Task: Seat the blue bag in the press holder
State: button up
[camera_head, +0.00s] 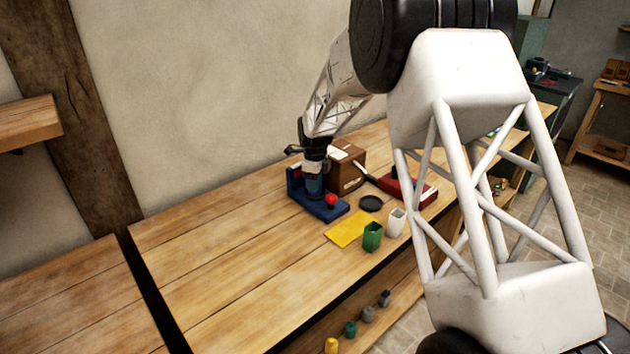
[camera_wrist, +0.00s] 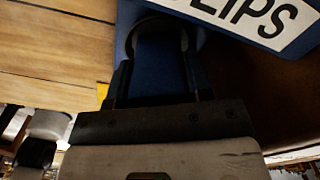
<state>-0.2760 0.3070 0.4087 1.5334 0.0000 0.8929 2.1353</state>
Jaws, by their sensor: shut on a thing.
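The blue bag (camera_head: 314,187) hangs upright below my gripper (camera_head: 314,169) in the head view. In the wrist view my gripper (camera_wrist: 158,80) has a finger on each side of the bag (camera_wrist: 160,68) and is shut on it. The press holder (camera_head: 325,210) is a blue base with a blue upright at its left and a red ball in front. The bag is at the holder, in front of the upright. A dark curved rim shows around the bag's far end in the wrist view. I cannot tell whether the bag rests on the base.
A brown box (camera_head: 346,169) stands close behind the holder. The table's left part is clear.

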jog(key=o, duration=0.7)
jog(key=shift+r, duration=5.5)
